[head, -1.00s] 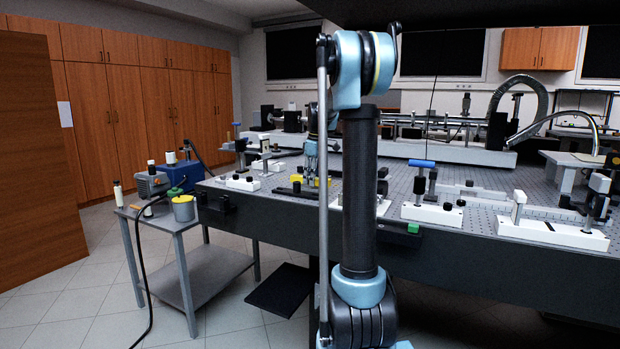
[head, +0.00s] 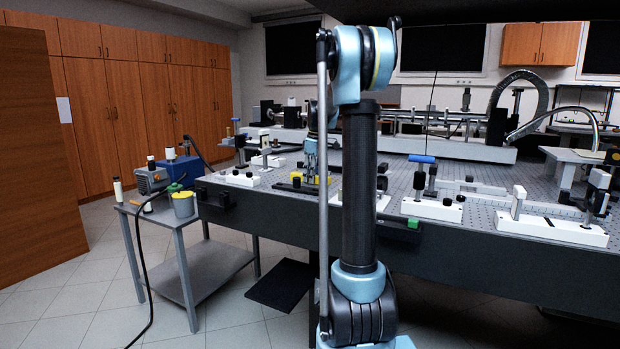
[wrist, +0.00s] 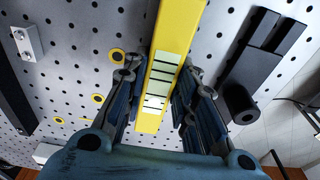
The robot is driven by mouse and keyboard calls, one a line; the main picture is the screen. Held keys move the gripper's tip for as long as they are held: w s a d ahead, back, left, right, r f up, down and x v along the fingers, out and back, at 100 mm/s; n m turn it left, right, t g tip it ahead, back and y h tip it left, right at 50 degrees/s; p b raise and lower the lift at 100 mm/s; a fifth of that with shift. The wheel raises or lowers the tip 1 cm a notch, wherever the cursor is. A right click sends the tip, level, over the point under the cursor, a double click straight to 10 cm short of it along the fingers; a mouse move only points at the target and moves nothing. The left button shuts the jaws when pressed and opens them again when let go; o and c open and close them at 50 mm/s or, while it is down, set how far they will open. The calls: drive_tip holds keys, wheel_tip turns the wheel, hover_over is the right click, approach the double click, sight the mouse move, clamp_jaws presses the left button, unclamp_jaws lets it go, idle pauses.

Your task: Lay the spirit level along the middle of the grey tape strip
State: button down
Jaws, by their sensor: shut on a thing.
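The spirit level is a yellow bar (wrist: 178,25) with a pale green vial window marked by black lines. In the wrist view it runs from the top edge down between the fingers of my gripper (wrist: 157,70), which is shut on it. In the head view my gripper (head: 311,168) points down over the perforated optical table, left of my column. A yellow patch of the level (head: 327,180) shows beside it. I cannot tell whether the level touches the table. I cannot make out the grey tape strip in either view.
In the wrist view a black post mount (wrist: 255,75) lies right of the level, and yellow rings (wrist: 117,56) and a small metal block (wrist: 27,42) are to its left. In the head view white-based optics (head: 432,208) stand right of my column. A side table (head: 160,215) stands at left.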

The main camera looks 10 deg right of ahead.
drive_tip(key=shift+f, duration=0.15)
drive_tip(key=c, duration=1.2)
unclamp_jaws()
drive_tip(key=r, duration=0.8)
drive_tip(key=d+r, duration=0.1)
drive_tip(key=r, duration=0.2)
drive_tip(key=shift+s+r, duration=0.35)
drive_tip(key=shift+r, duration=0.05)
